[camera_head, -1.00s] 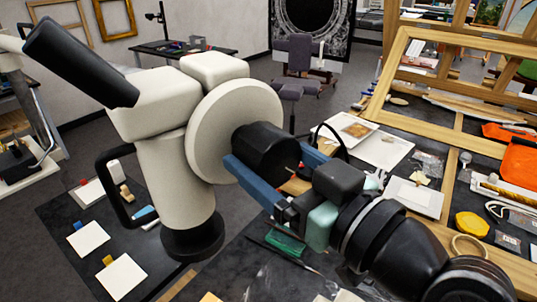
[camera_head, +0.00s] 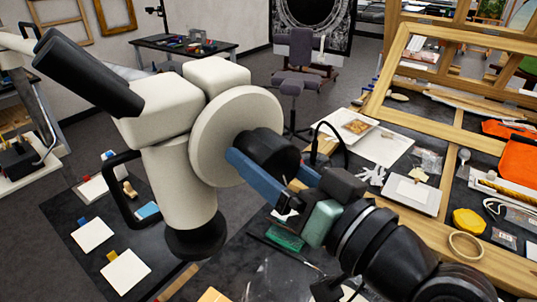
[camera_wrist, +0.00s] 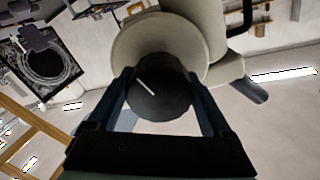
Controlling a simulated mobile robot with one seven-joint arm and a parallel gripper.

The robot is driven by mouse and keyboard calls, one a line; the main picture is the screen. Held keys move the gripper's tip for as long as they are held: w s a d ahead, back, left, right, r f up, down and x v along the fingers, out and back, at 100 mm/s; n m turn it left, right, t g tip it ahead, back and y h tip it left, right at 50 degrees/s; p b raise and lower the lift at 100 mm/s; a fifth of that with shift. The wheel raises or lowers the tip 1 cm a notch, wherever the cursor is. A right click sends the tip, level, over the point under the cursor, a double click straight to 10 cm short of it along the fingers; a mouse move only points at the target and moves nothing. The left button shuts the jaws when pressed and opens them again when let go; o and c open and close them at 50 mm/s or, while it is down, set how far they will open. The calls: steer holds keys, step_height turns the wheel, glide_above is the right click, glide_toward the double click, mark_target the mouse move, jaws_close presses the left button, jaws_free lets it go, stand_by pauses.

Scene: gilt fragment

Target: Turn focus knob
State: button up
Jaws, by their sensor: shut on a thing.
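The focus knob (camera_head: 264,149) is a thick black cylinder on the cream round disc (camera_head: 238,122) of a microscope-like instrument. My gripper (camera_head: 268,163) has blue fingers, one on each side of the knob, and is shut on it. In the wrist view the knob (camera_wrist: 160,97) faces the camera between the fingers of my gripper (camera_wrist: 160,80). A short white mark (camera_wrist: 146,87) shows on its dark face. The instrument's cream body (camera_head: 180,180) stands upright on a black round foot (camera_head: 196,240), with a black eyepiece tube (camera_head: 88,70) at upper left.
A black handle (camera_head: 117,195) juts from the instrument's left side.

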steer(key=shift+m, duration=0.4)
steer(key=o, duration=1.2)
steer(key=shift+c, duration=0.2)
steer(key=b+v, duration=0.3)
steer(key=v, duration=1)
steer(key=shift+r, duration=0.1)
